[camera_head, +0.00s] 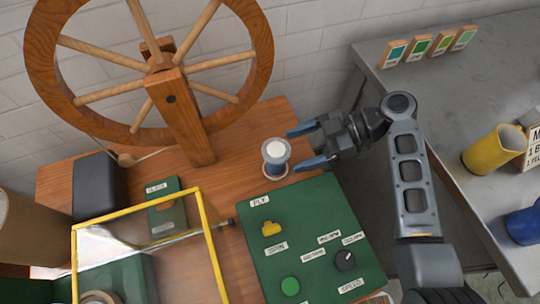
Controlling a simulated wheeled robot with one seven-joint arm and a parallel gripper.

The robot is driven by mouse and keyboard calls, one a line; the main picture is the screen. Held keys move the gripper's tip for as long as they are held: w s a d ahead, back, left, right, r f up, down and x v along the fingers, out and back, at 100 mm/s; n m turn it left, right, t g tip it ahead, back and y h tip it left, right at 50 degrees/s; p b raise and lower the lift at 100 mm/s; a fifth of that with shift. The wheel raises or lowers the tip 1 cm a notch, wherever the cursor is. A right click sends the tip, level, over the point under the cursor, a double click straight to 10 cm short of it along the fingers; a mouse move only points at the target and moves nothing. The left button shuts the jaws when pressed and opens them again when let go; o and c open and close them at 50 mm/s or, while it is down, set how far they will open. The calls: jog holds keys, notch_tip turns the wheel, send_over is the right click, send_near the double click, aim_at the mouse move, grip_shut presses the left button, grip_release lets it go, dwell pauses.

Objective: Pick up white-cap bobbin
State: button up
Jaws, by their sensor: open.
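The white-cap bobbin (275,160) stands upright on the wooden table, between the spinning wheel post and the green control panel. It has a round white top and a blue-grey body. My gripper (300,147) comes in from the right, with its two blue fingers spread apart and pointing left at the bobbin. The fingertips are close to the bobbin's right side. I cannot tell whether they touch it. The jaws hold nothing that I can see.
The wooden spinning wheel (172,85) stands behind left. A green panel (262,232) with a yellow switch and knobs lies in front. A yellow-framed clear cover (215,255) is at front left. A grey table (440,88) at right holds a yellow cup (490,150) and a blue cup (523,226).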

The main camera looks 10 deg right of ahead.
aim_at(276, 158)
jog(key=shift+d+f+p+x, duration=0.1)
jog(key=shift+f+p+x, duration=0.1)
jog(key=shift+x, duration=0.95)
jog(key=shift+d+f+p+x, duration=0.1)
jog(key=shift+p+x, duration=0.15)
jog(key=shift+x, duration=0.9)
jog(key=shift+d+f+p+x, duration=0.1)
jog(key=shift+f+p+x, duration=0.1)
jog(key=shift+x, duration=1)
jog(key=shift+w, duration=0.2)
jog(key=shift+r, duration=0.1)
jog(key=c, duration=1)
